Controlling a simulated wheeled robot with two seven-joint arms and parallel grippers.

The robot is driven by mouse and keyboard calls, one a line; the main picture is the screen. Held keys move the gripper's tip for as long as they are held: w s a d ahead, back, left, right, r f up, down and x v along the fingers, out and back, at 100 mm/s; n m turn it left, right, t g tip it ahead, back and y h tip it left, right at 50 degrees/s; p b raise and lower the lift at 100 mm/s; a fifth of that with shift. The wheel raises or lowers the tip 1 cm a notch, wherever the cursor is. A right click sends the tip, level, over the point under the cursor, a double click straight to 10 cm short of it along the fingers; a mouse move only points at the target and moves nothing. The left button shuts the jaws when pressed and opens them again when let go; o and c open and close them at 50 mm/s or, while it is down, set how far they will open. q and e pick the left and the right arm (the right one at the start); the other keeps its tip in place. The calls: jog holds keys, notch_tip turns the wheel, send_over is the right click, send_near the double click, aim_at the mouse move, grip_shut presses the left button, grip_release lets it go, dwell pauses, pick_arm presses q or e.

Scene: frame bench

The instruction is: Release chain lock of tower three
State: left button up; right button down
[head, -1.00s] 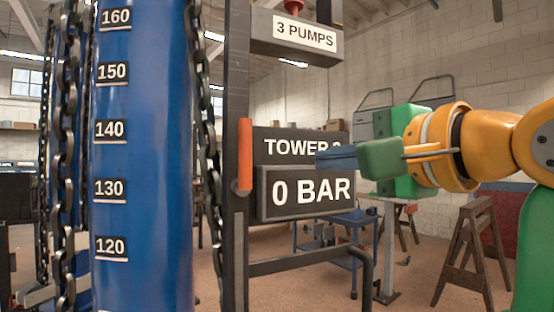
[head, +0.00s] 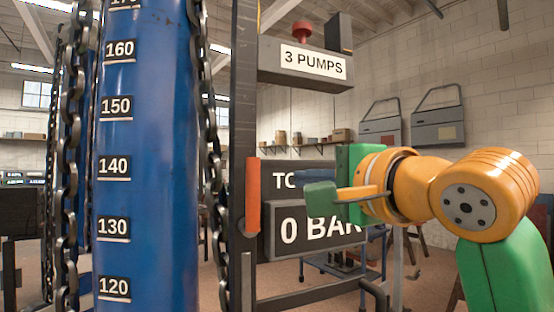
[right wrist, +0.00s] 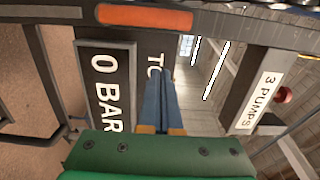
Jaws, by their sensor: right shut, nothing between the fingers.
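An orange handle (head: 252,195) hangs upright on the dark post (head: 243,120) beside the blue cylinder. It also shows at the top of the right wrist view (right wrist: 145,17). The tower sign (head: 287,180) is partly covered by my arm, so its number is hidden. Heavy chains (head: 212,160) run down both sides of the cylinder. My right gripper (head: 310,174) is to the right of the handle, in front of the sign. Its blue fingers are shut together (right wrist: 161,85) with nothing between them, apart from the handle. My left gripper is not in view.
The blue cylinder (head: 148,190) carries a number scale. A "0 BAR" display (head: 290,235) sits below the sign. A "3 PUMPS" box (head: 310,65) with a red knob (head: 302,31) juts out above. A dark bent bar (head: 320,292) is below.

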aim_at(249, 193)
pick_arm(q)
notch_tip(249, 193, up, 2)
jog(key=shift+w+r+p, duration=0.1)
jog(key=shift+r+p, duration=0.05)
jog(key=shift+p, duration=0.5)
pick_arm(e)
jog(key=a, duration=0.4)
jog(key=shift+w+a, duration=0.1)
jog(key=shift+a, duration=0.2)
jog(key=shift+d, duration=0.1)
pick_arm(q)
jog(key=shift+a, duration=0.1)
pick_arm(e)
jog(key=shift+a+n, duration=0.3)
jog(key=shift+n, duration=0.1)
